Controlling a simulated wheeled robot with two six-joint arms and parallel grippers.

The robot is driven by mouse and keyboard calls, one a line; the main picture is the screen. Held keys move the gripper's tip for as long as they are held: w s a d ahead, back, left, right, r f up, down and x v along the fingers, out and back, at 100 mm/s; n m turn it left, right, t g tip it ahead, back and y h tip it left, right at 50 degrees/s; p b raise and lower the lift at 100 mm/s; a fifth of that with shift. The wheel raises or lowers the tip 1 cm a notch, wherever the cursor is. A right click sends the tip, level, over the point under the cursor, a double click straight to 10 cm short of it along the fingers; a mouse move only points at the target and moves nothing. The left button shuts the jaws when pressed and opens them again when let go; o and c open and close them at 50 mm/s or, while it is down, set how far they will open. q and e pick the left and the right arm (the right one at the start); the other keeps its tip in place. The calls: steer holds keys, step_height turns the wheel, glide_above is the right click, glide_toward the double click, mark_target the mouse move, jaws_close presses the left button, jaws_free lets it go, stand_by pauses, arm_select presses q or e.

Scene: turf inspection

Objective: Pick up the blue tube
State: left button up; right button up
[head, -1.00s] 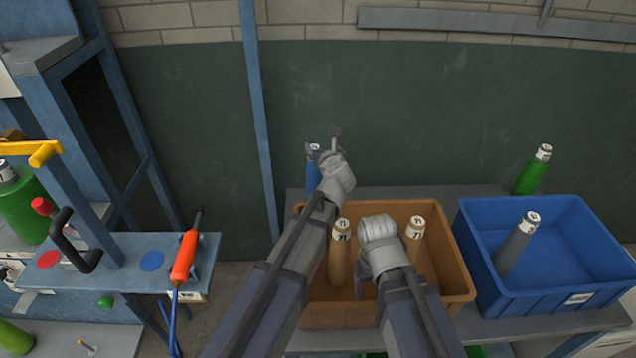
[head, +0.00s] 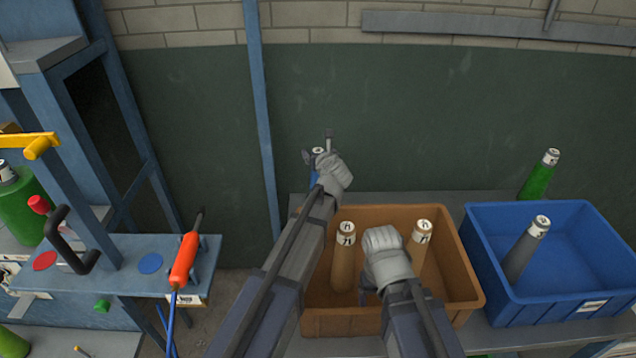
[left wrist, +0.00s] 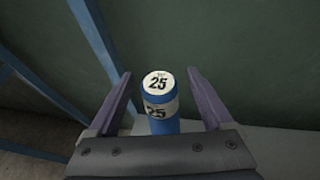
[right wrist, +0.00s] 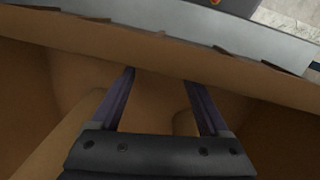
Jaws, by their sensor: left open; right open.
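The blue tube (left wrist: 162,108) stands upright in the left wrist view, with a white cap and band marked 25. It is between the two spread fingers of my left gripper (left wrist: 160,95), with a gap on each side. In the head view the tube (head: 315,177) is mostly hidden behind my left gripper (head: 318,150); its white top shows beside the fingers. My right gripper (right wrist: 158,85) is open and empty over the inside of the brown bin (head: 470,297).
Two brown tubes (head: 343,262) marked 71 stand in the brown bin. A blue bin (head: 548,312) at right holds a grey tube (head: 522,252). A green tube (head: 540,175) stands behind it. A blue stand with an orange-handled tool (head: 185,259) is at left. A dark wall rises behind.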

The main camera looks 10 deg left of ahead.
arm_select(q)
steer(key=x, duration=0.2)
steer(key=shift+w+a+f, duration=0.15)
steer(key=shift+w, duration=0.15)
steer(key=shift+s, duration=0.1)
jaws_close()
stand_by(0.3)
